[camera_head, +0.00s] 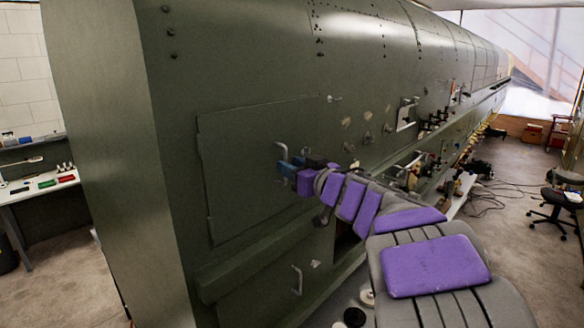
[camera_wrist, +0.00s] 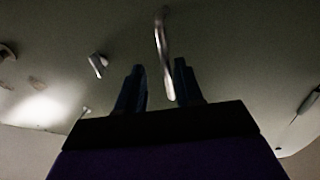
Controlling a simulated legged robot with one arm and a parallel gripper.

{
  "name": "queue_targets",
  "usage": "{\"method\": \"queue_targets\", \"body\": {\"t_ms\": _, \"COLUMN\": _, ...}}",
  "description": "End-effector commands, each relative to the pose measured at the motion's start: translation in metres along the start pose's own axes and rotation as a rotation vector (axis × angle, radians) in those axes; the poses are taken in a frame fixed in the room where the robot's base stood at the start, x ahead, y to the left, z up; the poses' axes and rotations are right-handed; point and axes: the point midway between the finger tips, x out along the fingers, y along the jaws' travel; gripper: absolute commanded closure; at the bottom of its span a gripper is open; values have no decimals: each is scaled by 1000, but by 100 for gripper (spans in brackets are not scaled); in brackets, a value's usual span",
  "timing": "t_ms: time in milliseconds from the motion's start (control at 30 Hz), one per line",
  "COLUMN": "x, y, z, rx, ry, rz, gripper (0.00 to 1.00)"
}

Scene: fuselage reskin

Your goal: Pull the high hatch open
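The high hatch (camera_head: 250,190) is a green rectangular panel on the fuselage side, and it looks closed. Its metal handle (camera_head: 281,150) is a bent bar near the panel's right side. In the wrist view the handle (camera_wrist: 163,50) hangs between my two blue fingers. My gripper (camera_head: 291,164) is at the handle, seen from the head at the end of my purple and grey arm. In the wrist view my gripper (camera_wrist: 157,72) is open, with gaps on both sides of the bar. My fingers hide the handle's lower part in the head view.
A second handle (camera_head: 297,280) sits lower on the fuselage, below a ledge (camera_head: 240,265). Small fittings (camera_head: 367,138) stick out to the right of the hatch. A workbench (camera_head: 45,188) stands at the left, and a chair (camera_head: 555,200) at the right.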

Motion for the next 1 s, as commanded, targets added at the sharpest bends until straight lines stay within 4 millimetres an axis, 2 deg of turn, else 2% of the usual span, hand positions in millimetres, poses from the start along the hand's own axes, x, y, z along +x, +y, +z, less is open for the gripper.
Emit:
{"method": "queue_targets", "body": {"t_ms": 233, "x": 4, "y": -4, "z": 1, "rx": -1, "ry": -2, "rz": -2, "gripper": 64}}
{"method": "queue_targets", "body": {"t_ms": 600, "x": 2, "y": -2, "z": 1, "rx": 0, "ry": -1, "rz": -3, "gripper": 100}}
{"method": "queue_targets", "body": {"t_ms": 1000, "x": 2, "y": -2, "z": 1, "rx": 0, "ry": -1, "rz": -2, "gripper": 100}}
